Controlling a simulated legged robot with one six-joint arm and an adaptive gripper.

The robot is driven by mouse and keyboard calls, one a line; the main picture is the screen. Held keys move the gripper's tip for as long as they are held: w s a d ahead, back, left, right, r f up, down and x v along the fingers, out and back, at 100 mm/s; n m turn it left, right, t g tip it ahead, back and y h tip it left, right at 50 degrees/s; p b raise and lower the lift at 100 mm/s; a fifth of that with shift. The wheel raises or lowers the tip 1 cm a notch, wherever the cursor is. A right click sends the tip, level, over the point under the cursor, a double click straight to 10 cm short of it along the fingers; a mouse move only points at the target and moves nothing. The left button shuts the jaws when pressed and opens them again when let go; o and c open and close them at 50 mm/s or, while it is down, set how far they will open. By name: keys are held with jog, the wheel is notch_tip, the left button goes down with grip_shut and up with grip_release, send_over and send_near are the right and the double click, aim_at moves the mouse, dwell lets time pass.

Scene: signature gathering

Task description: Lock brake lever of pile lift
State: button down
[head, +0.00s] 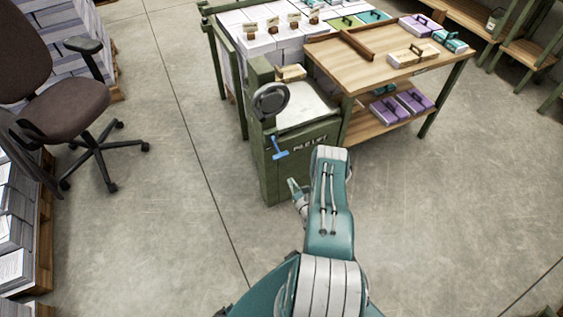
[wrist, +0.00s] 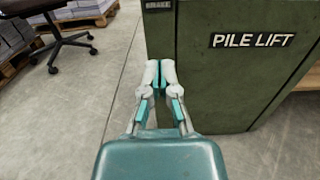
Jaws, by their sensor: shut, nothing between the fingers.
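The pile lift (head: 290,165) is a dark green cabinet with a white "PILE LIFT" label, standing at the end of the wooden table. Its blue brake lever (head: 279,148) sits on the cabinet's front face, below a black handwheel (head: 270,100). In the wrist view the cabinet (wrist: 240,85) fills the right side, with a small "BRAKE" plate (wrist: 159,5) at the top edge; the lever itself is out of that view. My gripper (wrist: 159,64) is shut and empty, in front of the cabinet's left edge. In the head view my gripper (head: 292,184) is below the lever, apart from it.
A brown office chair (head: 75,95) stands at the left by pallets of paper stacks (head: 20,225). A wooden table (head: 385,60) with boxes is behind the lift at the right. The concrete floor (head: 190,200) between chair and lift is clear.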

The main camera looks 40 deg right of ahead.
aim_at(276, 146)
jog(key=w+d+r, duration=0.2)
jog(key=w+r, duration=0.2)
jog(key=w, duration=0.4)
jog(key=shift+w, duration=0.15)
dwell(0.5)
jog(key=shift+d, duration=0.1)
